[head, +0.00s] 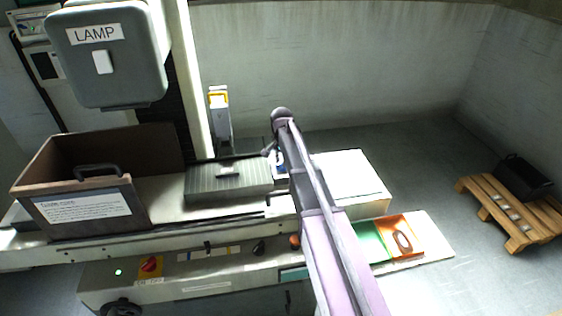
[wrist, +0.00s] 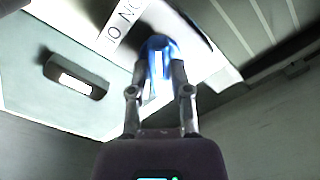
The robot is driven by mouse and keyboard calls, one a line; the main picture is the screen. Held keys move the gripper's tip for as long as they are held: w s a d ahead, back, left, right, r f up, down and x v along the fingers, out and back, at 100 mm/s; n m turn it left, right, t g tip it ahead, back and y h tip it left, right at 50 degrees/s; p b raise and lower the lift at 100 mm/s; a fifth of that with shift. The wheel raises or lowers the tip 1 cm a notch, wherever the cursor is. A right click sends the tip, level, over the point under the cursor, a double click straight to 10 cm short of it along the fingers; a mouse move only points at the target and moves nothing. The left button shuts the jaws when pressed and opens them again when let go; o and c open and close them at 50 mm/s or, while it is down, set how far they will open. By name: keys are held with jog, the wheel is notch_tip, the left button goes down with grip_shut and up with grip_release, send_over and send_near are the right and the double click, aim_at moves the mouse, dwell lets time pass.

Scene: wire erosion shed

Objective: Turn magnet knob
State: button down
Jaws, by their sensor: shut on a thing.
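The magnet knob (wrist: 158,46) is blue with a pale bar on it, and sits between my fingertips in the wrist view. My gripper (wrist: 160,78) is shut on it, one finger on each side. A white label with dark letters (wrist: 122,22) lies beside the knob. In the head view a little of the blue (head: 279,169) shows below my gripper (head: 271,152), at the right end of the grey ribbed block (head: 205,185). My arm hides part of that area, and the knob's exact angle is hard to read.
A brown open-topped box (head: 60,218) with a handle stands left of the ribbed block. The lamp housing (head: 130,62) hangs above it. Green (head: 368,240) and orange (head: 411,230) trays lie at the front right. A wooden pallet (head: 490,205) stands on the floor at right.

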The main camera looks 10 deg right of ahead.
jog(key=shift+s, duration=0.15)
jog(key=c, duration=0.6)
grip_release()
jog(key=shift+o, duration=0.2)
jog(key=shift+r, duration=0.1)
